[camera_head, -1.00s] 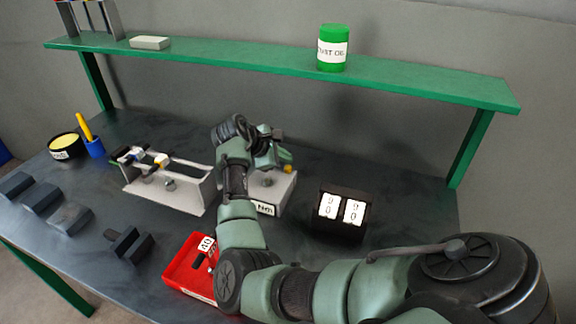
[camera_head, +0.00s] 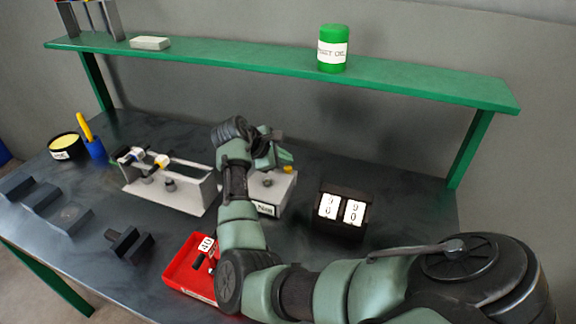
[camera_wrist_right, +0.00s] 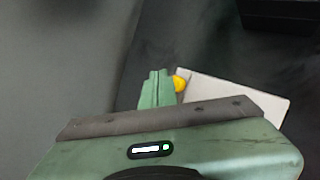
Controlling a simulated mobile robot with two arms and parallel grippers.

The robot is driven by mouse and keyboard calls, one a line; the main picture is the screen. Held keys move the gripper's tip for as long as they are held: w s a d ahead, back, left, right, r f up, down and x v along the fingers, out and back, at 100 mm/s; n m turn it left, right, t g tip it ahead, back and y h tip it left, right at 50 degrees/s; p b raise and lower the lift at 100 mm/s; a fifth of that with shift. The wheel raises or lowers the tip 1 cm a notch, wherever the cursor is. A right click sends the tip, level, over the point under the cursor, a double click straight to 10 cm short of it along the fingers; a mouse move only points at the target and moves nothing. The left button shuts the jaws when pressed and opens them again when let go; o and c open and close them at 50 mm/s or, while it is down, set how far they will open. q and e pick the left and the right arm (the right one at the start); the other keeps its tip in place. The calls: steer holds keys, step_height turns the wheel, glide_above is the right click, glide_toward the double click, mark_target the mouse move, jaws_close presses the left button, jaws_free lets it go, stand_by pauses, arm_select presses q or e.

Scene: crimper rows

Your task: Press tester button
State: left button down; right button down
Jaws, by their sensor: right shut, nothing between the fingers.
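The tester (camera_head: 274,194) is a light grey box with a dark-lettered label on its front, standing on the dark bench. Its yellow button (camera_head: 287,169) shows at the back right of its top. My right gripper (camera_head: 277,150) is over the back of the tester, close to the button, and my arm hides the tester's left part. In the right wrist view the shut, empty green fingers (camera_wrist_right: 157,88) are just left of the yellow button (camera_wrist_right: 180,84). I cannot tell whether they touch it. My left gripper is not in view.
A black counter (camera_head: 341,209) with white digit cards stands right of the tester. A metal rack (camera_head: 186,193) with tools is to the left, a red tray (camera_head: 178,275) in front. The green shelf (camera_head: 240,62) runs above the back, with a green can (camera_head: 332,48).

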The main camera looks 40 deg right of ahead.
mark_target(285, 169)
steer(key=shift+f+p, duration=0.15)
steer(key=shift+p, duration=0.15)
steer(key=shift+f, duration=0.15)
steer(key=shift+f, duration=0.6)
stand_by(0.7)
steer(key=shift+r+p, duration=0.95)
steer(key=shift+p, duration=0.5)
step_height(285, 169, up, 5)
steer(key=p, duration=0.6)
steer(key=shift+r, duration=0.1)
